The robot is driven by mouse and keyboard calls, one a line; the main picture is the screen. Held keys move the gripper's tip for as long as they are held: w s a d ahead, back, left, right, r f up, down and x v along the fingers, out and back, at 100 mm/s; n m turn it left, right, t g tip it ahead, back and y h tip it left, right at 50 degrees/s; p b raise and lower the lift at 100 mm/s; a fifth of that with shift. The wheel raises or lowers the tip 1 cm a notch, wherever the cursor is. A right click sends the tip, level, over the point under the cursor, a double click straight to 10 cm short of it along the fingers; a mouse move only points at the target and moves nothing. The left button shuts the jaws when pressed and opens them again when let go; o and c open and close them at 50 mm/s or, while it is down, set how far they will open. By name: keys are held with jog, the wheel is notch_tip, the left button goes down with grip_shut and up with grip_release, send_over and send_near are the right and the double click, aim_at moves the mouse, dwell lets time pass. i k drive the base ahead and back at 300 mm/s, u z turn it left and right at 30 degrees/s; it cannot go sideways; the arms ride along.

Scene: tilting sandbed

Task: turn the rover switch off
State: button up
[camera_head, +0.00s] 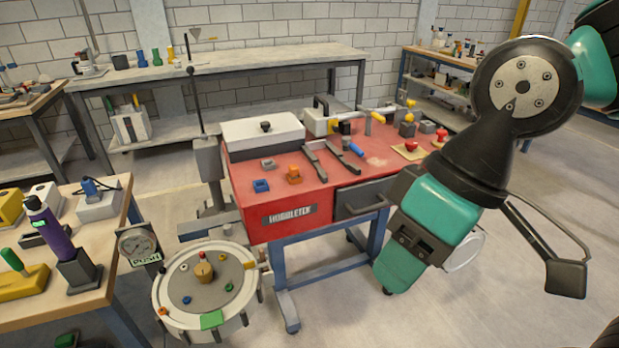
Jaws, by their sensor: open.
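I cannot make out a rover or its switch with certainty in the head view. My arm comes in from the upper right. My gripper (483,277) appears at lower right, with a teal and black part on its left and a thin black finger spread out on its right. It looks open, with nothing between its parts. It is in front of the right end of the red workbench and hides part of that bench.
The red workbench (252,207) carries a white-lidded box (262,131), tools and small parts. A round tray (181,319) with coloured pegs stands at front left. A wooden table (90,288) holds a purple bottle (50,232). Open floor lies at right.

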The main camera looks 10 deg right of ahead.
aim_at(411, 144)
jog(key=i, duration=1)
jog(key=z, duration=0.3)
